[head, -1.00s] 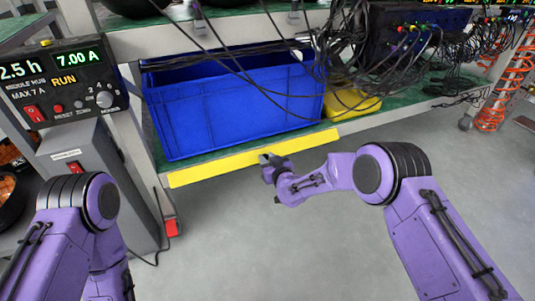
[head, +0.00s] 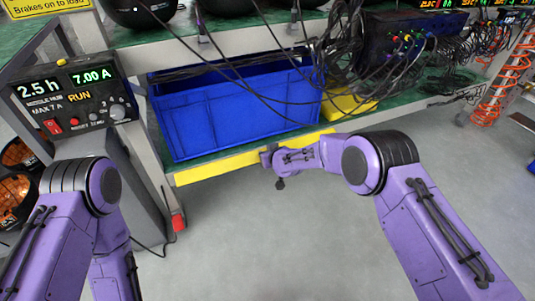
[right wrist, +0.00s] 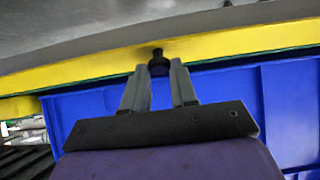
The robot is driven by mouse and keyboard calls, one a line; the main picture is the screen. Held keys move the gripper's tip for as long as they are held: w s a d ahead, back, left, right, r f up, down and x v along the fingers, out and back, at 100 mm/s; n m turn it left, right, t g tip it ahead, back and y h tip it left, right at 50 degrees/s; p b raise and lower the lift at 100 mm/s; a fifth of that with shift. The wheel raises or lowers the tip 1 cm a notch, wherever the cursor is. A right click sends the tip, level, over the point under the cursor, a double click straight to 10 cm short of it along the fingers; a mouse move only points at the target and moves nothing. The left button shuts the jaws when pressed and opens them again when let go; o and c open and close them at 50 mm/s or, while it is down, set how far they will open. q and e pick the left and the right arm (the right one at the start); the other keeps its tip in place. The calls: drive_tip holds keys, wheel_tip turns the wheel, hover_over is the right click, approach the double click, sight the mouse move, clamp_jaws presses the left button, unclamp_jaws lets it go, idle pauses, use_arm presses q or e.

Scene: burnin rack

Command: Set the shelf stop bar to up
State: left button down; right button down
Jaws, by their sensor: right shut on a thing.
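The shelf stop bar is a long yellow bar (head: 222,166) along the front edge of the lower shelf, below the blue bin. It also crosses the right wrist view (right wrist: 70,75), where a small black knob (right wrist: 158,64) stands out from it. My right gripper (head: 267,157) is at the bar, right of its middle in the head view. In the right wrist view its two fingers (right wrist: 159,76) are closed around the knob. The bar's pivots or latches cannot be made out. My left arm shows at the lower left, but its gripper is out of view.
A blue bin (head: 235,112) and a yellow container (head: 348,103) stand on the lower shelf behind the bar. Black cables (head: 335,65) hang in front of them. A control box (head: 75,95) is at the left. The grey floor (head: 250,240) in front is clear.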

drive_tip(key=c, duration=0.9)
unclamp_jaws()
drive_tip(key=p+v, duration=0.4)
drive_tip(key=v, duration=0.6)
drive_tip(key=shift+s+r, duration=0.15)
drive_tip(key=shift+s, duration=0.1)
